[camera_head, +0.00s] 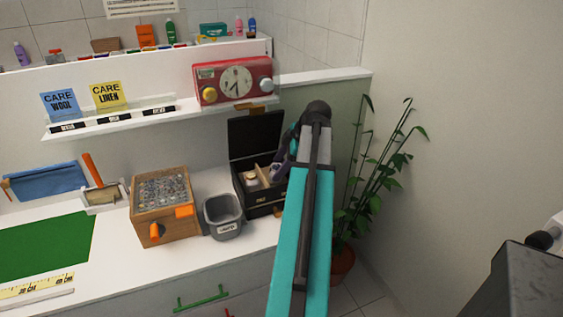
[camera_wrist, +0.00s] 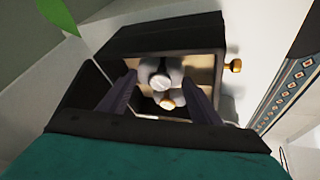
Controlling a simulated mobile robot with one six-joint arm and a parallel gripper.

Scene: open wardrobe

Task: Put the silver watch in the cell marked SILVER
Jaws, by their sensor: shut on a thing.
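The black watch box (camera_head: 262,201) stands at the right end of the counter with its lid (camera_head: 256,136) raised. My gripper (camera_head: 279,170) is over the right part of the box. In the wrist view my gripper (camera_wrist: 161,80) has its two fingers inside the box opening, on either side of a pale grey round piece, which appears to be the silver watch (camera_wrist: 160,78). A gold-coloured round piece (camera_wrist: 167,102) shows just below it. Another pale round piece (camera_head: 251,179) sits in a left cell in the head view. The cell markings are not readable.
A grey bin (camera_head: 222,218) and a wooden box with orange handles (camera_head: 163,205) stand left of the watch box. A potted plant (camera_head: 372,185) is on the right. A green mat (camera_head: 45,245) lies left.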

